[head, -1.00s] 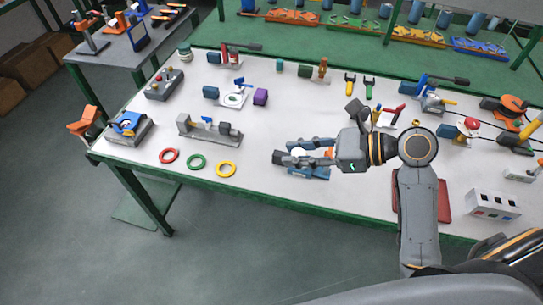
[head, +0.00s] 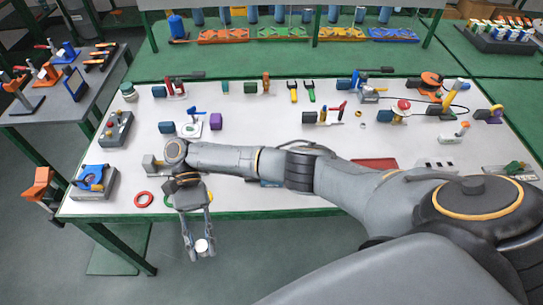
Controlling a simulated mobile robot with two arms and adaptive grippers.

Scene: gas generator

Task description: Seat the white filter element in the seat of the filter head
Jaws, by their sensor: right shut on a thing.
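My right gripper (head: 199,248) points down past the front edge of the table, above the floor. Its two fingers are shut on the white filter element (head: 204,246), a small white cylinder at the fingertips. A grey box with a blue round part and an orange-yellow piece (head: 93,178) sits at the table's front left corner. A blue part (head: 265,183) lies near the front edge, mostly hidden behind my right arm. I cannot tell which of these is the filter head. My left gripper is not in view.
The white worktable (head: 240,100) carries several fixtures and tools along its back and right. A red ring (head: 144,199) lies near the front edge; my arm and gripper hide much of the area beside it. A grey side table (head: 70,95) stands at the left.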

